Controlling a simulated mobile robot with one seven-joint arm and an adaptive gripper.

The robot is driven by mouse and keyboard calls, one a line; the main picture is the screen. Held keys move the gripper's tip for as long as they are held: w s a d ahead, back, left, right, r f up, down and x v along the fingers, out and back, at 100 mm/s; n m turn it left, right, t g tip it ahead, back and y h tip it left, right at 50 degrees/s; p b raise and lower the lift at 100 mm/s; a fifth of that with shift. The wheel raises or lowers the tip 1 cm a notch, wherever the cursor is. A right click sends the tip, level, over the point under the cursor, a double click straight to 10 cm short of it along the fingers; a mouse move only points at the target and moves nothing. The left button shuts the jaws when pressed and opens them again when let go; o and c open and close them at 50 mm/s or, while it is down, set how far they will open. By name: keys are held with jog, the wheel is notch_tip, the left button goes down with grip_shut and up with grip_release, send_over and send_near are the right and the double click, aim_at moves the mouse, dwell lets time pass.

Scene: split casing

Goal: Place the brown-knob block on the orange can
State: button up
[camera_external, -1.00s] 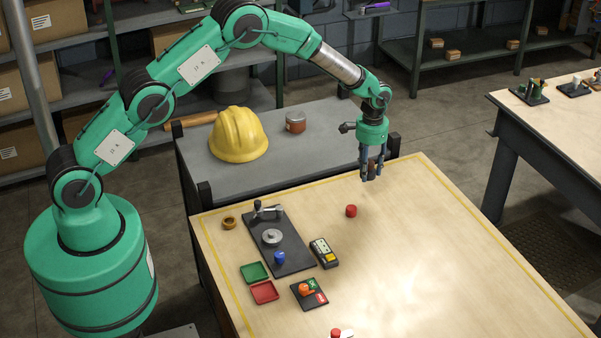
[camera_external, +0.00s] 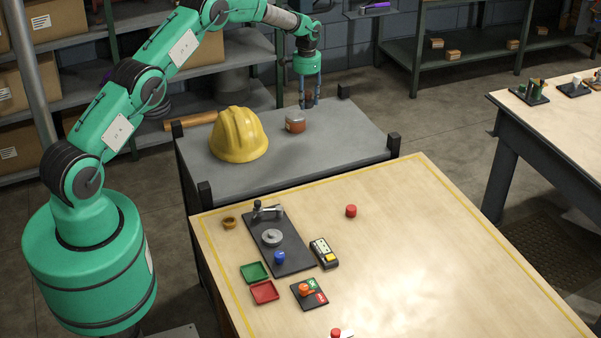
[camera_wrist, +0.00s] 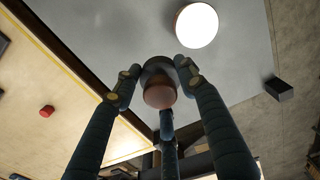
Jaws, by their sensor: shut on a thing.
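My gripper (camera_external: 308,103) is shut on the brown-knob block, above the grey cart top, beside and slightly right of the orange can (camera_external: 295,121). In the wrist view, the block (camera_wrist: 160,93) sits between my fingers (camera_wrist: 158,82), with its rounded brown knob and a dark grey part showing. The two are apart there. My fingers partly hide the block in the external view.
A yellow hard hat (camera_external: 239,135) sits on the cart (camera_external: 345,135) left of the can. Dark corner posts (camera_external: 393,144) rise from the cart. The wooden table (camera_external: 440,240) holds a red cylinder (camera_external: 351,211) and a dark fixture plate (camera_external: 290,258).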

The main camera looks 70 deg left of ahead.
jog(key=r, duration=0.1)
send_over(289, 117)
jog(key=shift+a+r, duration=0.15)
jog(key=shift+f+p, duration=0.7)
jog(key=shift+f, duration=2.4)
jog(key=shift+f, duration=0.15)
jog(key=shift+f+p, duration=0.4)
jog(key=shift+f, duration=1.35)
jog(key=shift+f, duration=0.15)
jog(key=o, duration=1.4)
jog(key=shift+o, duration=0.2)
